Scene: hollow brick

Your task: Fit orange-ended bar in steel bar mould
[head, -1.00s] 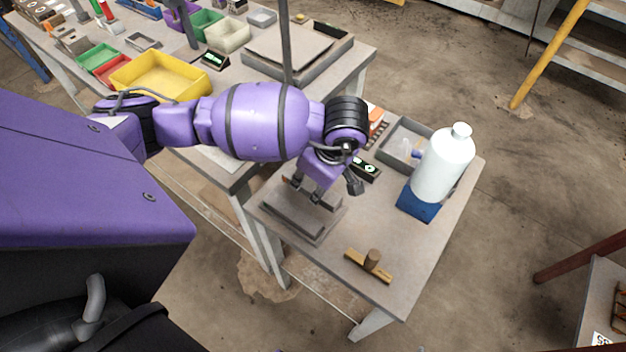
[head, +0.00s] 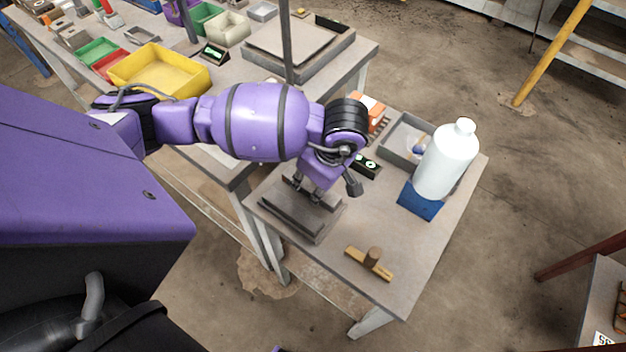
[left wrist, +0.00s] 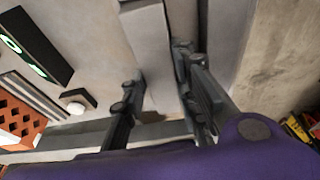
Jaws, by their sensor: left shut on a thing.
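The steel bar mould (head: 283,222) is a low dark grey block lying near the left edge of the small table. My left gripper (head: 308,197) points down over the mould's far part. In the left wrist view its two fingers (left wrist: 162,95) stand either side of a grey bar (left wrist: 152,45), shut on it. No orange end can be made out; the fingers and hand hide part of the bar. I cannot tell how deep the bar sits in the mould. My right gripper is not in view.
A grey tray (head: 398,142), a black device with green lights (head: 368,165) and an orange perforated brick (left wrist: 18,122) lie behind. A wooden piece with a peg (head: 370,262) lies in front.

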